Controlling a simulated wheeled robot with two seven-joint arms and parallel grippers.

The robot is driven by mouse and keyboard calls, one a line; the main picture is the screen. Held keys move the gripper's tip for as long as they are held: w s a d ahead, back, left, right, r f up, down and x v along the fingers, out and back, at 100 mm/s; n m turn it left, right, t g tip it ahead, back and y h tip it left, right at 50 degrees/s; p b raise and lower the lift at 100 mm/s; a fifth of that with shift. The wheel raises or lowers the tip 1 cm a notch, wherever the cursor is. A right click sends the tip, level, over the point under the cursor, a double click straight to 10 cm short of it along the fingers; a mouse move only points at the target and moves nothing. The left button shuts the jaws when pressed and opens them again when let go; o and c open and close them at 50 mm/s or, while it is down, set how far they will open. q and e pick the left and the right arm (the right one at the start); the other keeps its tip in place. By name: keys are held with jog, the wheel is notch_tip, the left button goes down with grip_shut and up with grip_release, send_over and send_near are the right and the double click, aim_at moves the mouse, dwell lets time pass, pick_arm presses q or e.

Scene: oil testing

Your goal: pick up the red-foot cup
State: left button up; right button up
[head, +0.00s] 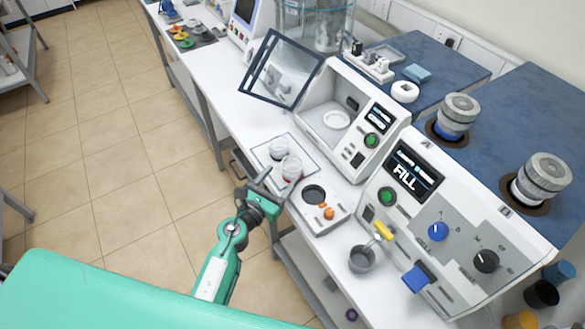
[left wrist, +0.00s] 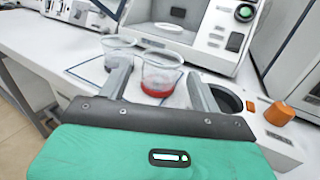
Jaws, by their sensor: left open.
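The red-foot cup (head: 291,168) is a clear cup with a red base, standing on a pale mat (head: 302,152) on the white bench. A second clear cup (head: 278,149) stands just behind it on the mat. My left gripper (head: 266,187) is open beside the red-foot cup, on its near left side. In the left wrist view the red-foot cup (left wrist: 160,76) shows upright between the two open fingers, beyond their bases; I cannot tell whether a finger touches it. The second cup (left wrist: 118,46) is partly behind the left finger there. My right gripper is not in view.
A white station with a dark round hole (head: 314,194) and an orange knob (head: 328,213) is right of the cups. A machine with an open glass lid (head: 281,68) stands behind.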

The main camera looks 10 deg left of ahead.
pick_arm(q)
jog(key=shift+p+x, duration=0.6)
jog(key=shift+x, duration=2.75)
jog(key=shift+s+d+f, duration=0.1)
jog(key=c, duration=0.8)
notch_tip(320, 180, up, 15)
jog(key=p, duration=1.3)
notch_tip(320, 180, up, 5)
send_over(286, 171)
jog(key=x, duration=0.3)
jog(key=shift+s, duration=0.1)
